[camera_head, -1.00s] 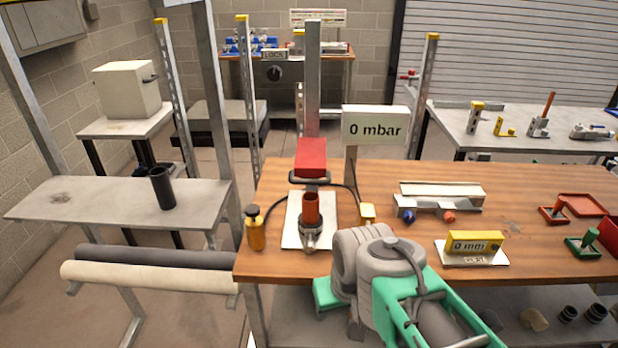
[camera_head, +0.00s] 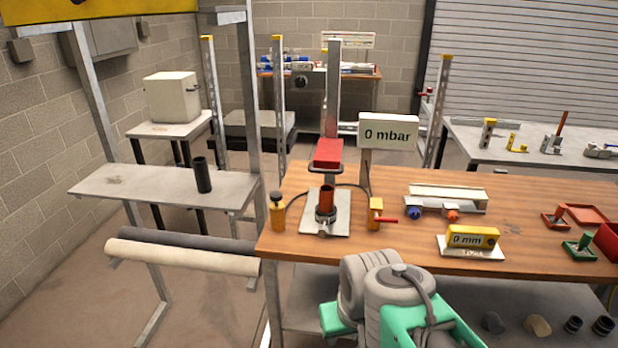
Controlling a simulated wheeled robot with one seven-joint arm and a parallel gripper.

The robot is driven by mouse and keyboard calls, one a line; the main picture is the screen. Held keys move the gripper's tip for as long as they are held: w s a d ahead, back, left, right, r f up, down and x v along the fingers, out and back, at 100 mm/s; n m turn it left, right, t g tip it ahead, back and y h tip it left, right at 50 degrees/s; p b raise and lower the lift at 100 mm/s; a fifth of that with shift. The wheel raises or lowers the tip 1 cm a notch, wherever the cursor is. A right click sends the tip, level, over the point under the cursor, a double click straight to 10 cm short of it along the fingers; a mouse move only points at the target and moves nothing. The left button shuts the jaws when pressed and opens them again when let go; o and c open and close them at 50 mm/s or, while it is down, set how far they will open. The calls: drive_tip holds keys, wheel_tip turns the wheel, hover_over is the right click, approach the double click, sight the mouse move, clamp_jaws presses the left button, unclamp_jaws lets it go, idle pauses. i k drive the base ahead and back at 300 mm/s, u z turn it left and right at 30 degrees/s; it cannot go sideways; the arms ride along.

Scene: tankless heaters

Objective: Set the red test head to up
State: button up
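The red test head (camera_head: 328,153) is a red block on the grey upright post (camera_head: 333,100) at the back of the wooden bench. A dark handle loop shows at its lower front. It sits above an orange-red cylinder (camera_head: 326,196) standing in a dark clamp on a white plate, with a visible gap between them. The display sign (camera_head: 387,132) beside it reads 0 mbar. My arm shows at the bottom centre, in front of the bench and below the test stand. My gripper's fingers cannot be made out.
A yellow bottle-like pump (camera_head: 277,212) and a yellow valve with a red lever (camera_head: 377,214) flank the stand. A yellow 0 mm gauge (camera_head: 472,238) and a white rail fixture (camera_head: 446,198) lie to the right. A shelf (camera_head: 150,190) with a black tube is left.

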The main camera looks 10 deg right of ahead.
sight(327, 154)
drive_tip(key=u, duration=1.8)
drive_tip(key=i, duration=1.4)
drive_tip(key=z, duration=1.25)
